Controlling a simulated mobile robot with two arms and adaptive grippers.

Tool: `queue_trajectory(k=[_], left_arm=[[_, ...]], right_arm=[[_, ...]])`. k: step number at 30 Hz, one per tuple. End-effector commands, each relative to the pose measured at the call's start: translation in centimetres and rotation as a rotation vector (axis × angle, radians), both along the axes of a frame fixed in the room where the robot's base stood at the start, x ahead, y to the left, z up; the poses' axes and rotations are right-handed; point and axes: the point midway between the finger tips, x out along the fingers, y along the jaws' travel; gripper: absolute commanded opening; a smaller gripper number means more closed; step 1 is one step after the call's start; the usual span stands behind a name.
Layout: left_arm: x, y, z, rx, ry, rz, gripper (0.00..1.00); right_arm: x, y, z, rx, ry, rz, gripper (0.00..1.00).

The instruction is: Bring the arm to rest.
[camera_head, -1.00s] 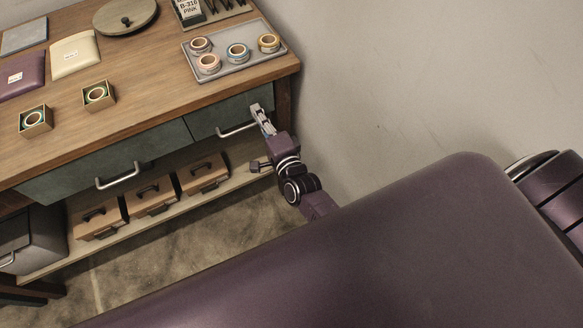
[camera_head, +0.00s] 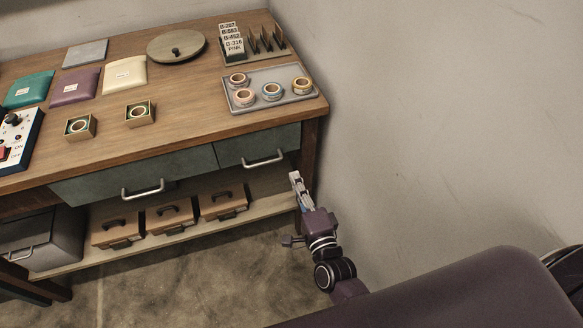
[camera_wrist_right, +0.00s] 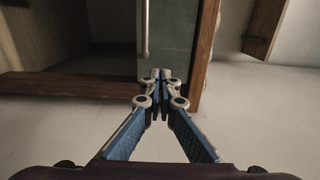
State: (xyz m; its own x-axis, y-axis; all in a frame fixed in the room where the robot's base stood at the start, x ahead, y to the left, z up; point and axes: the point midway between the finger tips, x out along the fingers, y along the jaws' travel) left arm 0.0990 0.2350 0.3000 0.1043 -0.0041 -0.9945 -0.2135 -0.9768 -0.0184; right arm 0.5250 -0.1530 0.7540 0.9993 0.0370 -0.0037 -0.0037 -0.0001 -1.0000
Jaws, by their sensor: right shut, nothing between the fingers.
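My right gripper (camera_head: 296,178) is shut and empty, beside the bench's front right leg and below the right end of the tabletop. In the right wrist view its two fingertips (camera_wrist_right: 160,75) meet in the middle, with nothing between them. Behind them stand the green-grey drawer front (camera_wrist_right: 178,35) with a bar handle and a wooden leg (camera_wrist_right: 205,45). The gripper looks apart from the drawer handle (camera_head: 263,159). My left gripper is not in view.
The wooden bench (camera_head: 185,125) carries a grey tray (camera_head: 292,97) with several tape rolls, two small boxes, pouches, a round lidded disc (camera_head: 176,47) and a label stand. Several brown cases (camera_head: 170,214) sit on the lower shelf. A wall (camera_head: 440,120) rises close on the right.

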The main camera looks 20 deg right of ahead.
Motion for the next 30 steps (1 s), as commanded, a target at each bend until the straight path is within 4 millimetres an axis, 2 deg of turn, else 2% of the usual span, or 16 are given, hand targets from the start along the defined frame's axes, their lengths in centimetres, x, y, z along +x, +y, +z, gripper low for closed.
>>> queue_trajectory(k=[2,6,12,14,16,17,20,23,24,26,27,29,30], left_arm=[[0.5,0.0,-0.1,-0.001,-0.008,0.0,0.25],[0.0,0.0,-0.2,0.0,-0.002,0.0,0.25],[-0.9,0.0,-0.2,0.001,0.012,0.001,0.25],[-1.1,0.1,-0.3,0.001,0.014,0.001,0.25],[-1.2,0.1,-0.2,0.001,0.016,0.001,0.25],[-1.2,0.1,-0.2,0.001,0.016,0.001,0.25],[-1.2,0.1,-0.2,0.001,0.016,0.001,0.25],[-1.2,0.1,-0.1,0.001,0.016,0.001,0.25],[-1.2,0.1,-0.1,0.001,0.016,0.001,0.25],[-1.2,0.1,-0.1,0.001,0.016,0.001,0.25],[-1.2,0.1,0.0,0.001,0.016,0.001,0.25],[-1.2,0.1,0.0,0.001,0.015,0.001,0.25],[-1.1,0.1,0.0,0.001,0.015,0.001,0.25]], right_arm=[[-1.2,0.0,-0.1,0.0,0.001,0.001,0.0],[-2.2,-0.1,0.0,0.0,-0.001,0.0,0.0],[-2.4,-0.1,0.0,-0.001,-0.001,0.0,0.0],[-2.5,-0.1,-0.3,-0.009,0.007,0.003,0.0],[-2.7,0.2,-1.7,-0.044,0.034,0.014,0.0],[-2.9,0.3,-2.8,-0.071,0.056,0.022,0.0],[-4.1,0.9,-7.9,-0.207,0.158,0.072,0.0],[-6.6,1.4,-14.9,-0.396,0.297,0.156,0.0],[-7.9,1.4,-17.6,-0.475,0.352,0.199,0.0],[-10.2,1.3,-21.7,-0.59,0.433,0.267,0.0],[-11.9,1.1,-24.3,-0.664,0.486,0.316,0.0],[-14.7,0.6,-28.0,-0.773,0.562,0.397,0.0],[-16.8,0.3,-30.2,-0.843,0.609,0.454,0.0]])
